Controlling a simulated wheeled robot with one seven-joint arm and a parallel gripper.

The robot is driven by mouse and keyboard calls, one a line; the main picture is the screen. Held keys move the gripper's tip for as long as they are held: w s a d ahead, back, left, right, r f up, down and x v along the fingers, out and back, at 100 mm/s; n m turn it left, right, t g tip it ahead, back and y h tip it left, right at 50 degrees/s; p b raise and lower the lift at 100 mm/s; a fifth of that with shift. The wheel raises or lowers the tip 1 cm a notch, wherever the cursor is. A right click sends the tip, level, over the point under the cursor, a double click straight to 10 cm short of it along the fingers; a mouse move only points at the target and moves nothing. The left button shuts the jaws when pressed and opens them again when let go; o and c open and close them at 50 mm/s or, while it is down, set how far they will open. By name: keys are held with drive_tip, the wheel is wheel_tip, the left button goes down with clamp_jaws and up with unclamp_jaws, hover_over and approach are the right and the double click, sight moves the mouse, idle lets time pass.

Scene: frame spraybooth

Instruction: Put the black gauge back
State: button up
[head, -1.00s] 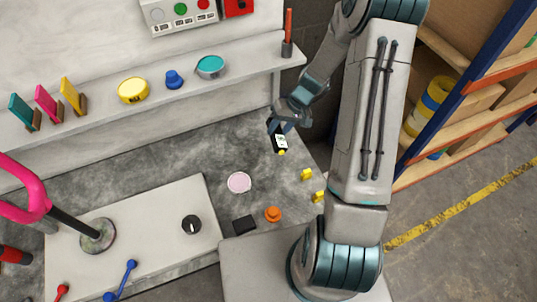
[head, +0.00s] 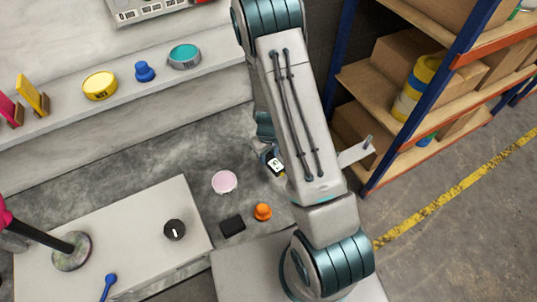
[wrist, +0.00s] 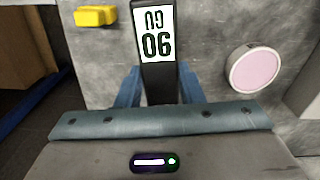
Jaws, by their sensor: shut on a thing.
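The black gauge (head: 275,163) has a white face, which reads "90 GU" upside down in the wrist view (wrist: 156,33). My gripper (wrist: 158,88) is shut on it, with one blue finger on each side. In the head view my gripper (head: 266,150) is partly hidden by my arm. The gauge is over the grey mottled bench top, to the right of a pink disc (head: 224,182); its height above the surface is unclear. A small black block (head: 232,225) lies on the bench nearer to me, beside an orange knob (head: 263,212).
A yellow block (wrist: 95,16) is left of the gauge in the wrist view. A raised pale board (head: 120,235) with a dark knob (head: 174,229) is at left. A shelf ledge (head: 215,75) holds colored items at the back. A rack (head: 405,150) stands right.

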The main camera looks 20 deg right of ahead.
drive_tip(key=b, duration=0.7)
hover_over(268, 172)
wheel_tip(268, 172, down, 7)
drive_tip(key=shift+s+r, duration=0.1)
drive_tip(key=shift+f+b, duration=0.4)
drive_tip(key=shift+f, duration=0.2)
drive_tip(key=o, duration=1.2)
drive_tip(key=shift+o, duration=0.2)
wheel_tip(268, 172, up, 14)
drive_tip(key=shift+f+p, duration=0.1)
drive_tip(key=shift+p, duration=0.75)
